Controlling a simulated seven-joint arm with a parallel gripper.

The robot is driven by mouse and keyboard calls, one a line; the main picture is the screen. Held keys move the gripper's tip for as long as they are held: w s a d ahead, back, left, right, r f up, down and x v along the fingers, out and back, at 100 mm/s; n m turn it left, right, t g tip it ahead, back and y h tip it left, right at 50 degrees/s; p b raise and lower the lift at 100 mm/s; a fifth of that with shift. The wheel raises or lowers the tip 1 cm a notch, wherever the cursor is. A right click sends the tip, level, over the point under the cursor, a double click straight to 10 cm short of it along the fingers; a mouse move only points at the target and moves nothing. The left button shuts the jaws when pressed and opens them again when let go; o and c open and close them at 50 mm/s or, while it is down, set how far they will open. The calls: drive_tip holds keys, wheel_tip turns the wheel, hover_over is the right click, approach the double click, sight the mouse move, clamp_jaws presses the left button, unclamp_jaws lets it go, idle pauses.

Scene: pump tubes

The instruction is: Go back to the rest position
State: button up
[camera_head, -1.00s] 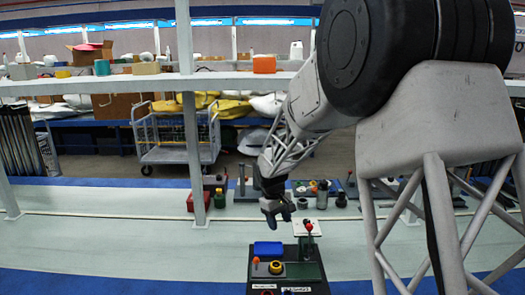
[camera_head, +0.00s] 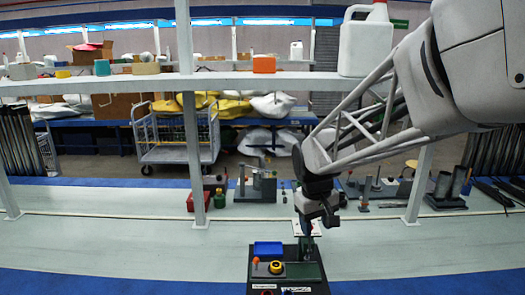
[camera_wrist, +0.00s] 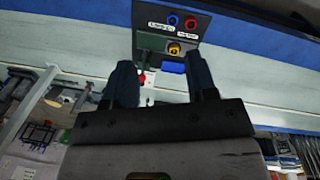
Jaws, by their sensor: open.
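My gripper (camera_head: 331,219) hangs above the table in the head view, over the back right of a black panel board. In the wrist view its two dark fingers (camera_wrist: 162,82) stand apart with nothing between them. The board (camera_head: 287,275) lies near the table's front edge. It carries a blue block (camera_head: 268,248), an orange-topped lever (camera_head: 256,262), a yellow round knob (camera_head: 276,267) and a dark green plate (camera_head: 305,271). The board also shows in the wrist view (camera_wrist: 153,42), with a red and a blue button and white labels.
A white shelf (camera_head: 120,84) crosses the view with a white jug (camera_head: 364,45) on it. A post (camera_head: 194,150) stands left. Several tools and fixtures, including a grey vise-like stand (camera_head: 257,184), line the table's back. The table's left (camera_head: 100,235) is clear.

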drive_tip(key=s+d+m+t, duration=0.1)
drive_tip(key=s+d+m, duration=0.1)
drive_tip(key=s, duration=1)
drive_tip(key=s+d+r+m+t, duration=0.1)
drive_tip(key=s+d+m, duration=0.1)
drive_tip(key=s, duration=1.1)
drive_tip(key=shift+s+d+y, duration=0.3)
drive_tip(key=shift+d+y, duration=0.1)
drive_tip(key=shift+d, duration=0.05)
